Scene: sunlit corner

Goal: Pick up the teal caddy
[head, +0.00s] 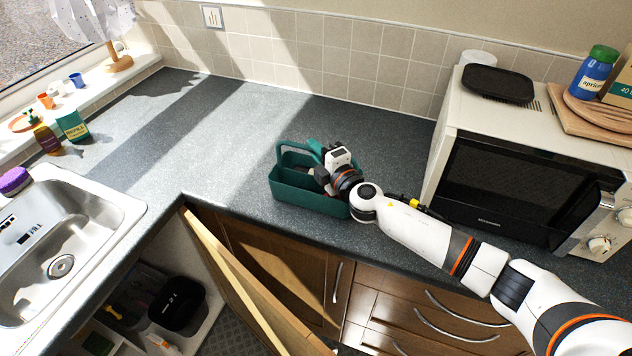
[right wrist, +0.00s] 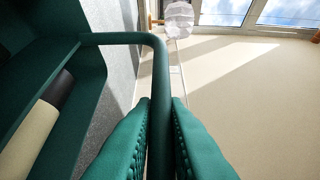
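The teal caddy (head: 305,200) sits upright on the grey worktop, left of the microwave, near the front edge. Its handle rises above the open compartments. My right gripper (head: 322,172) is over the caddy's right part and hides some of it. In the right wrist view, the caddy (right wrist: 95,75) is at left, and its handle runs between the two ridged fingers of my right gripper (right wrist: 160,102), which press on it from both sides. A cream and black object (right wrist: 32,135) lies inside the caddy. My left gripper is not in view.
A microwave (head: 490,180) stands right of the caddy, with a black tray (head: 497,84) on top. A sink (head: 65,245) is at left, and an open cupboard door (head: 250,285) juts out below the worktop (head: 235,130). The worktop behind and left of the caddy is clear.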

